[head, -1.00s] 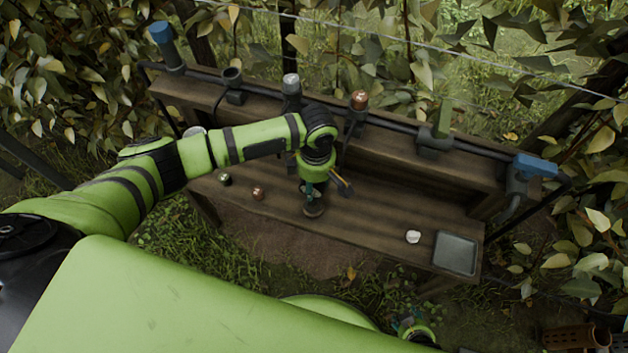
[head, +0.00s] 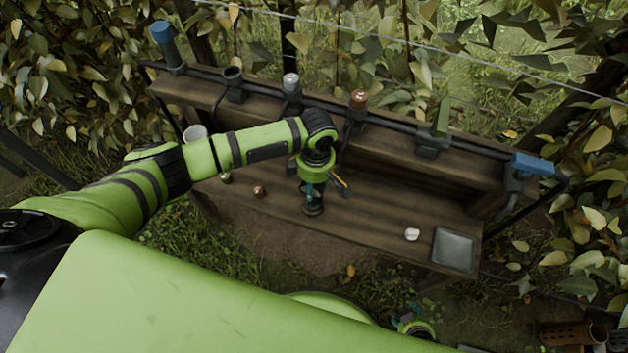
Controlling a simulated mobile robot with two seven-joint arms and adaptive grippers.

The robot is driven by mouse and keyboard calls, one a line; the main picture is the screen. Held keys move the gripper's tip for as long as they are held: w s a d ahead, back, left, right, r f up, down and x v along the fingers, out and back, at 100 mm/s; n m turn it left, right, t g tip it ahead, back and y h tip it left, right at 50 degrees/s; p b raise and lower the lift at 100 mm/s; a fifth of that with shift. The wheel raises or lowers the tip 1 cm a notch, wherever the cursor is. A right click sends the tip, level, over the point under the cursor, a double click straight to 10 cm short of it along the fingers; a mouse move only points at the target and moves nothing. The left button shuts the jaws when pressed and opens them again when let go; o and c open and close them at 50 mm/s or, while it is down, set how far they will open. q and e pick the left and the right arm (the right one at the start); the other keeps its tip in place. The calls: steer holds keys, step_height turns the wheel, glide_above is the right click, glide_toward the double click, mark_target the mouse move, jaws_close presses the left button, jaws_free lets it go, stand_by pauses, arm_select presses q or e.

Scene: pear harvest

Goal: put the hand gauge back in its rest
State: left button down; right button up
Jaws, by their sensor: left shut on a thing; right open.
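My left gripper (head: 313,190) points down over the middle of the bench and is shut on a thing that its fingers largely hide. A dark, round-based piece (head: 314,210) shows just below the fingertips, at the bench top. A slim yellow and dark blue piece (head: 342,184) sticks out right of the fingers. I cannot tell which of these is the hand gauge, or whether the dark piece is its rest. My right gripper (head: 408,318) is low at the bottom edge, open, apart from the bench.
The wooden bench (head: 375,215) carries a white lump (head: 411,234), a grey tray (head: 455,250), two small round items and a pale cup (head: 195,133). A rail behind holds a blue-handled item (head: 162,40), an empty-looking dark holder (head: 233,82), and several other pieces.

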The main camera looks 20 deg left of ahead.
arm_select(q)
steer(key=shift+f, duration=0.65)
stand_by(0.6)
steer(key=c, duration=0.6)
jaws_free()
steer(key=shift+c, duration=0.2)
steer(key=shift+r, duration=0.25)
step_height(320, 180, up, 12)
steer(key=shift+w+d+f, duration=0.1)
steer(key=shift+d+f, duration=0.05)
steer(key=shift+f, duration=0.1)
